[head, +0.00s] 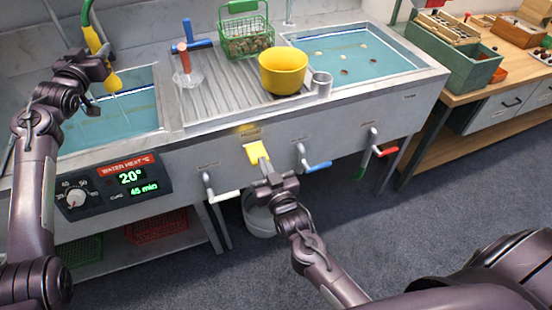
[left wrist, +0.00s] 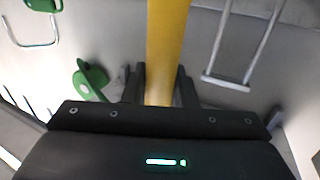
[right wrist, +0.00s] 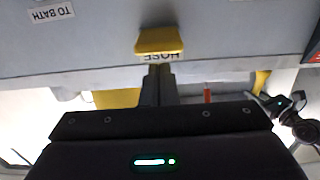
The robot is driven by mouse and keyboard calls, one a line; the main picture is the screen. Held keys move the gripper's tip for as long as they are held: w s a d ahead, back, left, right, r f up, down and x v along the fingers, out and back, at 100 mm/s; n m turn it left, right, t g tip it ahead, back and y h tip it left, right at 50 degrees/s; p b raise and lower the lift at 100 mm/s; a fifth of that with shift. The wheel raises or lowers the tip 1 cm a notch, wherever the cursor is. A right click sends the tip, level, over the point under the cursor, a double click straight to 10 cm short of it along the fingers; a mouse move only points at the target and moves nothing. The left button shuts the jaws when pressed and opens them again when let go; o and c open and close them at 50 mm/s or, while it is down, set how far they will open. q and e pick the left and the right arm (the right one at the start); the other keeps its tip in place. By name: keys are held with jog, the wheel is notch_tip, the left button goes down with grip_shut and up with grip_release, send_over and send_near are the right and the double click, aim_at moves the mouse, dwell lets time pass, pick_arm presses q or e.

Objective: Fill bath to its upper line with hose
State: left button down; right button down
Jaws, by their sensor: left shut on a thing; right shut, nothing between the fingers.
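The bath is the left basin (head: 152,113), with blue-green water in it. A line shows faintly on its far wall; the water's exact height against it is hard to tell. My left gripper (head: 97,70) is shut on the yellow hose (head: 92,38), which also crosses the left wrist view (left wrist: 166,50). The hose's nozzle (head: 112,81) points down over the bath, with thin pale streaks below it. My right gripper (head: 265,168) is shut and empty, close to the yellow hose lever (head: 254,153). In the right wrist view the lever (right wrist: 158,41) sits just beyond the fingertips, under the HOSE label.
A control panel (head: 115,183) reads 20° and 45 min. White (head: 224,196), blue (head: 319,166) and red (head: 385,152) levers line the sink front.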

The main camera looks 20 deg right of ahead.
jog(key=s+f, duration=0.1)
jog(key=s, duration=0.8)
jog(key=shift+s+f, duration=0.2)
jog(key=shift+s, duration=0.15)
dwell(0.7)
notch_tip(320, 180, up, 8)
jog(key=w+g, duration=0.2)
jog(key=shift+r+g, duration=0.15)
jog(key=shift+g, duration=0.15)
jog(key=shift+w, duration=0.15)
